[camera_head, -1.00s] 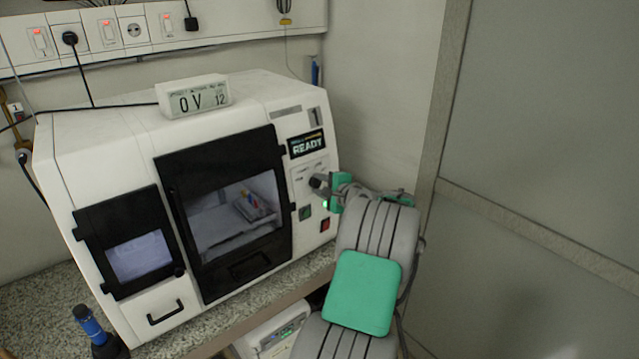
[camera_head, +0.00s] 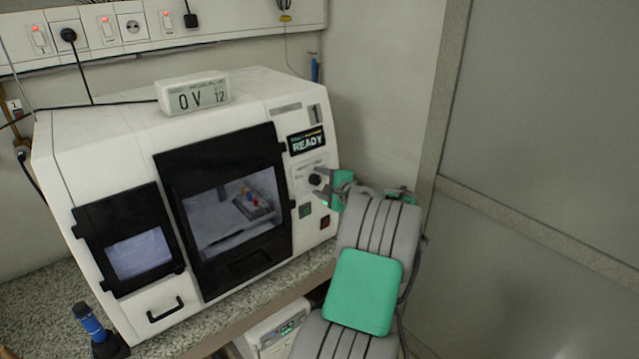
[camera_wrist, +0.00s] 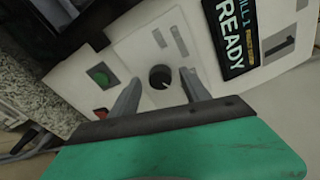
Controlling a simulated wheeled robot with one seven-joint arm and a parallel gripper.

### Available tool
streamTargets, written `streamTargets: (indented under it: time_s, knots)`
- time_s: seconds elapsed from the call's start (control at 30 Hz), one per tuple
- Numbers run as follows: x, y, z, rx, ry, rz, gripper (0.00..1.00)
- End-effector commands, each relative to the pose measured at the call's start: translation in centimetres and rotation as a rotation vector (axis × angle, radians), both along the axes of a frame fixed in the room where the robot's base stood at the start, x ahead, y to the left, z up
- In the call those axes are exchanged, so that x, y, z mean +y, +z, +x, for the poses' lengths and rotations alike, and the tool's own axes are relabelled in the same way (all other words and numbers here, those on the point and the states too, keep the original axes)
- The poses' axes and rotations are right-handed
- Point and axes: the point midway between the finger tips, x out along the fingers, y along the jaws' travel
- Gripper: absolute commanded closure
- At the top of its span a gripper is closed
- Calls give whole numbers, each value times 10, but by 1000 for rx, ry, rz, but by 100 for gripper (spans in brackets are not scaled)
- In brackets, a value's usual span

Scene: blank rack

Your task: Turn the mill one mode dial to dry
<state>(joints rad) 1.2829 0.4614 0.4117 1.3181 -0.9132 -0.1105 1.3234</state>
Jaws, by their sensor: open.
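The mill (camera_head: 100,160) is a white machine on the counter, with a "1" label and a READY screen (camera_head: 307,140) on its front right panel. The mode dial (camera_head: 315,180) is a round black knob below the screen. It also shows in the wrist view as a black dial (camera_wrist: 160,77) with a light pointer mark; its printed labels are too small to read. My gripper (camera_wrist: 158,88) is open, with its two grey fingers on either side of the dial and apart from it. In the head view my gripper (camera_head: 322,187) is at the panel, partly hidden by my wrist.
A green button (camera_head: 305,211) and a red switch (camera_head: 325,222) sit below the dial. A dark-framed door (camera_head: 220,155) is left of the panel. A small display box (camera_head: 193,95) stands on top. A wall (camera_head: 385,90) rises close on the right.

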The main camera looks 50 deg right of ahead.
Motion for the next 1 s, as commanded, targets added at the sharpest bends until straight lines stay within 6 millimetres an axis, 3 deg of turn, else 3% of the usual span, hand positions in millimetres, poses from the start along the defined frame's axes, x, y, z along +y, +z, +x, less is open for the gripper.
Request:
streamTargets:
  time_s: [0.33,0.87,0.97,1.0]
  knots:
    - [19,15,-60,0,-3,-1,45]
    - [22,19,-65,14,11,-41,45]
    - [30,6,-67,119,95,-189,45]
    - [32,-12,-73,217,148,-269,45]
